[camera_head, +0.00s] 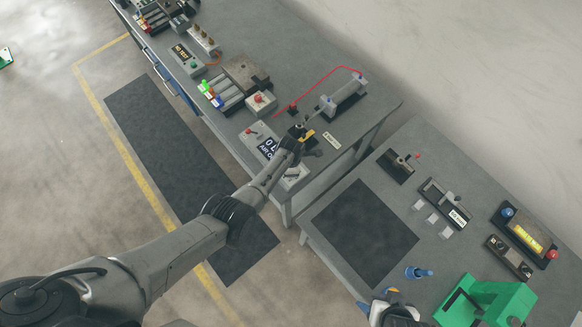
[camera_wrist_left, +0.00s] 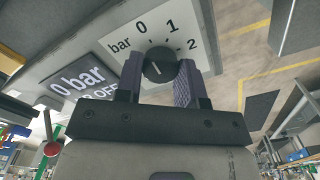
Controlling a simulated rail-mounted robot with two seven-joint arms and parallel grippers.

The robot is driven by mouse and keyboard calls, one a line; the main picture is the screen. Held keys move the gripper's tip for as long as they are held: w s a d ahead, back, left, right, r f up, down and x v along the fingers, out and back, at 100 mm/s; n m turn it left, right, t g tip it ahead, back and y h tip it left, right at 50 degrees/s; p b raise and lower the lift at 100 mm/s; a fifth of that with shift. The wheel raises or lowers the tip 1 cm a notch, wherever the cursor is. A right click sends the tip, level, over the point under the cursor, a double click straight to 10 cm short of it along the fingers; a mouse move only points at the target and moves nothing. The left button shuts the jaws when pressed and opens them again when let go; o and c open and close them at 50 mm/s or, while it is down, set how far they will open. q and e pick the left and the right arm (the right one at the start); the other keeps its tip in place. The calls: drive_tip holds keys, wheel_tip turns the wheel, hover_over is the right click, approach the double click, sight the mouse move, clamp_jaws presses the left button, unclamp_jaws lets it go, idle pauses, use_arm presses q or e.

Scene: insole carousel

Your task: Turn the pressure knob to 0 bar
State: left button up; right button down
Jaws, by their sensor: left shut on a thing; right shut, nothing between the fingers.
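The pressure knob (camera_wrist_left: 159,66) is a dark round knob on a white dial plate (camera_wrist_left: 178,22) marked bar, 0, 1 and 2. My left gripper (camera_wrist_left: 159,75) is shut on it, one purple-padded finger on each side. I cannot read the knob's pointer clearly. The display beside it (camera_wrist_left: 80,83) reads 0 bar, with OFF partly visible below. My right gripper (camera_head: 393,295) is shut and empty at the bottom edge, partly cut off.
A cylinder unit (camera_head: 343,98) with a red hose (camera_head: 322,80) stands behind the panel. A box with a red button (camera_head: 260,103) is close by. A second table at right carries a dark mat (camera_head: 362,225), a blue peg (camera_head: 418,272) and a green stand (camera_head: 490,300).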

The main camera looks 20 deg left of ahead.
use_arm(q)
drive_tip(key=shift+n, duration=0.4)
drive_tip(key=o, duration=0.9)
drive_tip(key=shift+r+p, duration=0.35)
drive_tip(key=shift+r, duration=0.25)
drive_tip(key=shift+r+p, duration=1.15)
drive_tip(key=shift+r, duration=5.2)
